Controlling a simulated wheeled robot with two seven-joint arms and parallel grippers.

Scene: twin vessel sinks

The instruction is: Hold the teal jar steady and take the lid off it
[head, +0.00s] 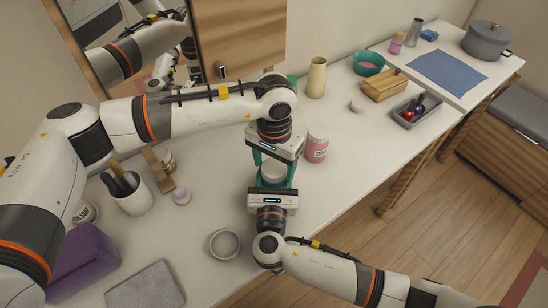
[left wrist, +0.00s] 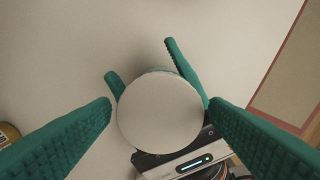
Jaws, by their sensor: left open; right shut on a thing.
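The jar's pale round lid (left wrist: 160,112) fills the middle of the left wrist view, seen from straight above. It also shows as a pale shape between my grippers in the head view (head: 272,172). The lid hides nearly all of the jar; a thin teal edge shows at its far side. My left gripper (left wrist: 161,104) is open above the jar, with one finger on each side of the lid and gaps visible. My right gripper (head: 273,184) comes in from the near side, low down, and is shut on the jar with a finger on each side.
A pink jar (head: 316,148) stands close right of the grippers. A grey bowl (head: 225,244) sits near the counter's front edge. A white cup with brushes (head: 130,195) and a purple box (head: 85,262) are at left. A wooden box (head: 384,86) and grey tray (head: 416,111) are farther right.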

